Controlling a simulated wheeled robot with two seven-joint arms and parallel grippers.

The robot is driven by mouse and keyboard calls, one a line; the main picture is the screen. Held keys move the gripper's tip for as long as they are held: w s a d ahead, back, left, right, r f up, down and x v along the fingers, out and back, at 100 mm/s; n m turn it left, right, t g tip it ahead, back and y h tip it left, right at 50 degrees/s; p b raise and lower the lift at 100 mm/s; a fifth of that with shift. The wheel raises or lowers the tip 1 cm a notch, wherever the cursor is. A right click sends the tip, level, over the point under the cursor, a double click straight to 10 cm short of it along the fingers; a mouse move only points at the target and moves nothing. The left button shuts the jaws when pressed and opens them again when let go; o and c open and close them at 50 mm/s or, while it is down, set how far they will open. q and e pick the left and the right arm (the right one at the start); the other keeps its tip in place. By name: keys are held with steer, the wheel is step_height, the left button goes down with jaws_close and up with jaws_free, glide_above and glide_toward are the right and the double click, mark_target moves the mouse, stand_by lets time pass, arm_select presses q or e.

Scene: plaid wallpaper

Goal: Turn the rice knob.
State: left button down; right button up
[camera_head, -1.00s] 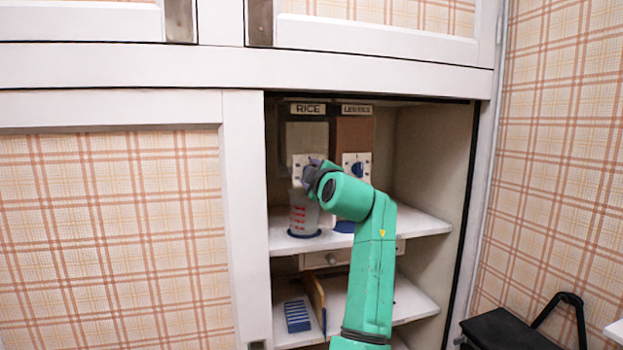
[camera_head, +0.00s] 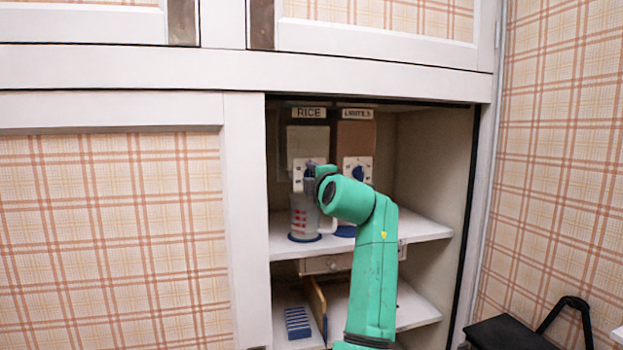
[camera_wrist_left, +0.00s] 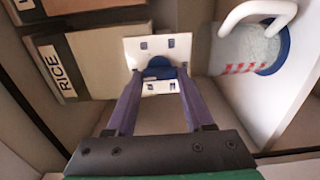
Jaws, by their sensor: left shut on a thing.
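The rice dispenser (camera_head: 307,140), under a RICE label (camera_head: 308,113), stands at the back of the open cupboard. Its white dial plate (camera_head: 297,174) is partly hidden by my left gripper (camera_head: 313,178). In the left wrist view the blue rice knob (camera_wrist_left: 159,68) sits on the white plate (camera_wrist_left: 157,47). The two purple fingers of my left gripper (camera_wrist_left: 158,78) are closed around the knob. The RICE label (camera_wrist_left: 58,75) runs sideways in that view. My right gripper is not in view.
A clear measuring cup (camera_head: 304,218) with red marks and a blue base stands below the rice dial. The lentils dispenser (camera_head: 355,138) with its own blue knob (camera_head: 358,174) is to the right. A blue slatted object (camera_head: 297,322) lies on the lower shelf.

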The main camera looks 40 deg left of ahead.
arm_select(q)
steer(key=shift+r, duration=0.25)
steer(key=shift+c, duration=1.4)
jaws_free()
steer(key=shift+w, duration=0.1)
steer(key=shift+w+f, duration=0.1)
steer(key=shift+f, duration=0.1)
steer(key=b+v, duration=0.3)
steer(key=v, duration=1.1)
steer(key=shift+d+b, duration=0.2)
steer(key=shift+b, duration=0.1)
